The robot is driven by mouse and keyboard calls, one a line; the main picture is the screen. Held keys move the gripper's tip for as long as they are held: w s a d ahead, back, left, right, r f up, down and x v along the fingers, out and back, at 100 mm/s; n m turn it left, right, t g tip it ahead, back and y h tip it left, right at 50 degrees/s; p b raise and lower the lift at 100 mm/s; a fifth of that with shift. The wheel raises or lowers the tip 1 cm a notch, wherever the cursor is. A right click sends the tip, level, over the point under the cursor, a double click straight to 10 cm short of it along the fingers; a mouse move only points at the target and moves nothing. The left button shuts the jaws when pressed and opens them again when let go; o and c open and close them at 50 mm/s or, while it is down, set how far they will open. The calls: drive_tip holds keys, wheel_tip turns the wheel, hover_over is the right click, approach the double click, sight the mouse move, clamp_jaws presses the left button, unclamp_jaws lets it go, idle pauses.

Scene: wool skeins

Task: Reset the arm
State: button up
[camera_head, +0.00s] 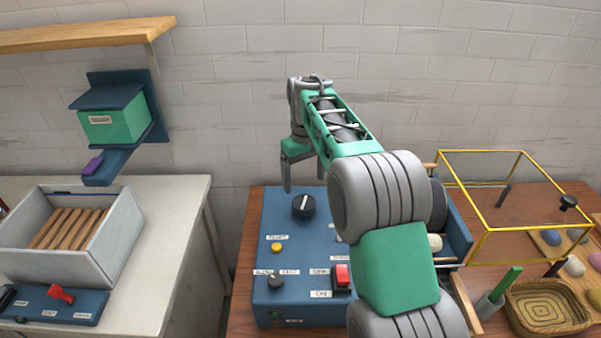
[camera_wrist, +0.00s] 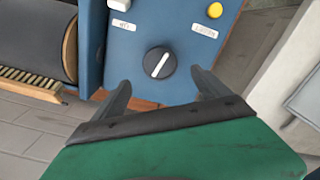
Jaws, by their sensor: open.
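My gripper (camera_head: 303,172) hangs above the back part of a blue control box (camera_head: 262,232), fingers pointing down. In the wrist view both fingers of my gripper (camera_wrist: 163,92) are spread apart with nothing between them. A black round knob (camera_wrist: 160,62) with a white line sits on the box beyond the fingertips. The same knob (camera_head: 303,206) shows in the head view just below my gripper. The fingers look apart from the knob. My arm crosses the middle of the head view and hides the right part of the box.
The box carries a yellow button (camera_head: 277,247), a small dial (camera_head: 276,282) and a red switch (camera_head: 342,275). To the right stand a yellow-framed clear case (camera_head: 487,231) and a woven basket (camera_head: 548,335). A grey crate (camera_head: 122,240) stands on the left counter.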

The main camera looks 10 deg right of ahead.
drive_tip(key=s+r+m+t, duration=0.15)
drive_tip(key=s+r, duration=0.35)
drive_tip(key=s, duration=0.6)
drive_tip(key=s+f+m+t, duration=0.1)
drive_tip(key=s+f, duration=0.2)
drive_tip(key=s, duration=0.5)
drive_tip(key=s+f+m+t, duration=0.1)
drive_tip(key=s+f, duration=0.2)
drive_tip(key=s, duration=0.5)
drive_tip(key=shift+a, duration=0.15)
drive_tip(key=shift+s, duration=0.1)
drive_tip(key=shift+c, duration=0.4)
